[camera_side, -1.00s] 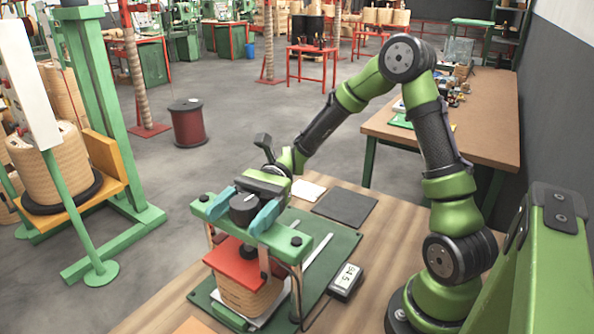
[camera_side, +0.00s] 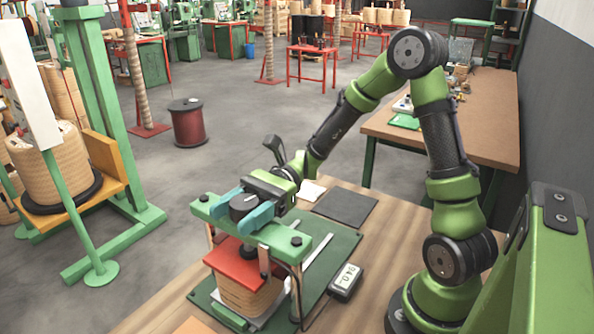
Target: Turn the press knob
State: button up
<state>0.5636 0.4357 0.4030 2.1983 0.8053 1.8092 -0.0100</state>
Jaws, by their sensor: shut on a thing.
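The press knob (camera_side: 243,207) is a dark round cap with a pale line on top, above the green crossbar (camera_side: 212,214) of a small press. My gripper (camera_side: 242,206) is shut on the knob, with a teal finger on either side of it. Below the crossbar, a red plate (camera_side: 238,266) lies on a tan wound coil (camera_side: 246,298). A small display (camera_side: 345,280) on the table beside the press shows digits that I read as about 94.0.
The press stands on a green mat (camera_side: 336,243) on a wooden table. A dark square pad (camera_side: 345,207) and a white sheet (camera_side: 309,191) lie behind it. A large coil (camera_side: 50,170) on a green stand is at the left.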

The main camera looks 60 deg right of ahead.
jog(key=o, duration=1)
jog(key=shift+c, duration=0.2)
jog(key=shift+d, duration=0.1)
jog(key=s+d, duration=0.1)
jog(key=d, duration=1.5)
jog(key=shift+d, duration=0.35)
jog(key=shift+f, duration=0.1)
